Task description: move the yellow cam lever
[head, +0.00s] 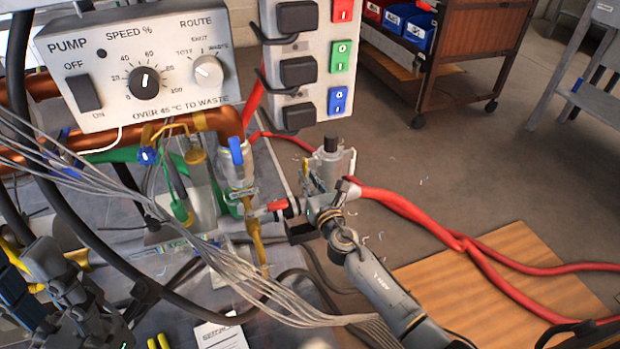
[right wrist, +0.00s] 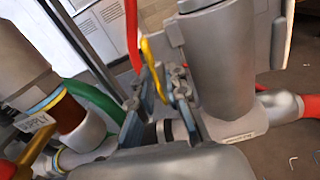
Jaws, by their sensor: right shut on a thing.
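The yellow cam lever (head: 306,167) is a small strip beside a grey cylindrical fitting (head: 329,163) in the head view. In the right wrist view the cam lever (right wrist: 153,66) stands up, slightly curved, between my fingers, with the grey cylinder (right wrist: 222,70) close to its right. My right gripper (head: 312,188) is at the lever, its fingers (right wrist: 157,92) on either side and shut on it. The lever's lower end is partly hidden by the fingers. My left gripper (head: 48,285) is at the lower left of the head view, away from the lever; its fingertips are unclear.
A pump control box (head: 140,65) and a switch panel (head: 300,65) stand behind. Red hoses (head: 410,208) run right from the fitting. Thin grey cables (head: 215,265) cross in front. A blue-handled valve (head: 236,155) is left of my right gripper.

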